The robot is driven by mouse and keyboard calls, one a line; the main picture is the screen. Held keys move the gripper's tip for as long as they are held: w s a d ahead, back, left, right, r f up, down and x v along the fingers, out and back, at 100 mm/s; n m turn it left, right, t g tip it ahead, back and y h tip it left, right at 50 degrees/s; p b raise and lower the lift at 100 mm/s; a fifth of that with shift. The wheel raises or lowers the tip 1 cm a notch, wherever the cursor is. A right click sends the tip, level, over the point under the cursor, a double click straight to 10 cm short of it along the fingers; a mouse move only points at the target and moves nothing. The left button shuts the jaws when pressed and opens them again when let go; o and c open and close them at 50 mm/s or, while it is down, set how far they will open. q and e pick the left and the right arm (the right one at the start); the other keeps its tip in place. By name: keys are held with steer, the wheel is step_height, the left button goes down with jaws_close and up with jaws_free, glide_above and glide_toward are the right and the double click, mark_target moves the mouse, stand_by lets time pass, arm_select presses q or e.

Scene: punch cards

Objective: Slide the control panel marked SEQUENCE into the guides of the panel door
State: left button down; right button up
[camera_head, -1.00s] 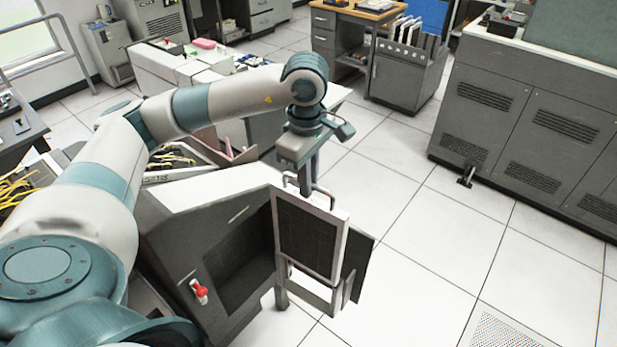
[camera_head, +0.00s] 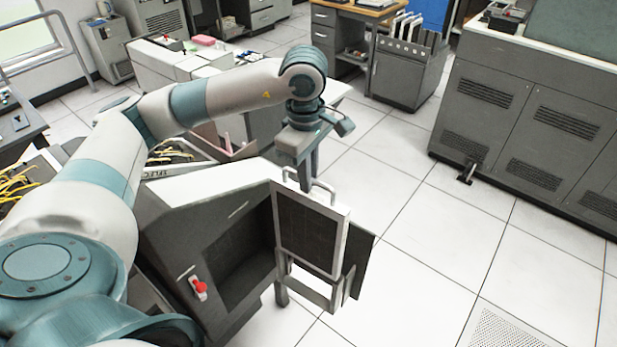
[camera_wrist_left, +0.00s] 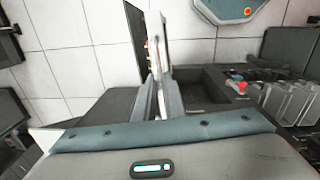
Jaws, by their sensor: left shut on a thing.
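The control panel (camera_head: 309,235) has a dark mesh face in a pale frame, with a handle (camera_head: 325,188) on its top edge. No SEQUENCE marking is readable. My left gripper (camera_head: 305,180) points down and is shut on the panel at its handle; the grip is partly hidden. The panel is upright in front of the grey panel door (camera_head: 357,262). A gap shows between its lower edge and the door's bottom rail (camera_head: 312,290). I cannot tell whether its edges are in the guides. In the left wrist view the fingers (camera_wrist_left: 158,88) meet the panel seen nearly edge-on. My right gripper is not in view.
The grey cabinet (camera_head: 170,235) with a red knob (camera_head: 200,288) and a dark open recess stands left of the panel. A rack with another lettered panel (camera_head: 170,170) and yellow wires is behind it. Clear tiled floor (camera_head: 420,250) lies to the right.

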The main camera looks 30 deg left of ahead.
arm_select(q)
steer(key=shift+r, duration=0.15)
stand_by(0.3)
steer(key=shift+w+d+b, duration=0.1)
steer(key=shift+w+b, duration=0.3)
steer(key=shift+b, duration=0.35)
steer(key=shift+t+b, duration=0.4)
steer(key=shift+b, duration=1.7)
stand_by(2.4)
stand_by(0.4)
